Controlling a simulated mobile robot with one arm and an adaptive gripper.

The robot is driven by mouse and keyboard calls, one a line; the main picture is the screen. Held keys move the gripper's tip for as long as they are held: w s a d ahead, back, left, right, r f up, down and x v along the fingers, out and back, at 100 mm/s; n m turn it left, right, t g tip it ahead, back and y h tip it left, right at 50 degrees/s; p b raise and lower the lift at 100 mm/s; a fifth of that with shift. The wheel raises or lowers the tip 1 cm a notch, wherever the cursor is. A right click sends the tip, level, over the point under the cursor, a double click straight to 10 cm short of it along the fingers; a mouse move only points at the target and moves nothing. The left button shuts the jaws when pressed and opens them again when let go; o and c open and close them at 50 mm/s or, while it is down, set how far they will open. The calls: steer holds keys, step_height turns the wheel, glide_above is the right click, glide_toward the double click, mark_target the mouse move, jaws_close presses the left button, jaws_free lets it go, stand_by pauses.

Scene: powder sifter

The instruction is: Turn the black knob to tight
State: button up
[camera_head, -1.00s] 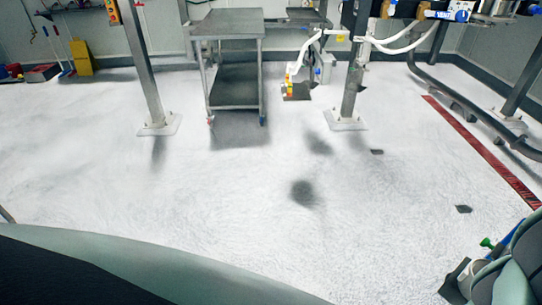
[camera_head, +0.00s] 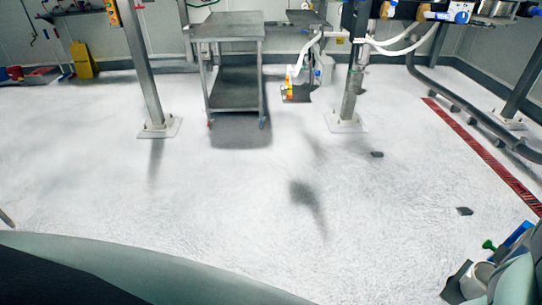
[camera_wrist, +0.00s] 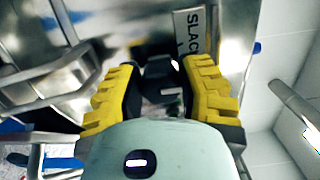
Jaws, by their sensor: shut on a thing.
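In the wrist view, the black knob (camera_wrist: 158,70) sits between the yellow ridged fingers of my gripper (camera_wrist: 160,88). The fingers are closed on it from the left and right. The knob is in front of a shiny metal surface. A plate reading "SLAC" (camera_wrist: 190,28), its end cut off or hidden, is just above and right of the knob. The knob's lower part is hidden behind my gripper's pale green body. The knob cannot be made out in the head view.
In the wrist view, metal bars (camera_wrist: 50,85) run along the left and a pale wall is at the right. In the head view, a metal cart (camera_head: 236,75) stands at the back, between steel posts (camera_head: 146,80). The floor (camera_head: 220,195) ahead is mostly clear.

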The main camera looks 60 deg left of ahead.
steer(key=m, duration=0.3)
steer(key=shift+s+d+m+p, duration=0.1)
steer(key=shift+m+p, duration=0.3)
steer(key=m+p, duration=0.1)
steer(key=m, duration=0.3)
steer(key=shift+m, duration=0.3)
steer(key=o, duration=1.2)
steer(key=shift+r, duration=0.15)
steer(key=v, duration=1.2)
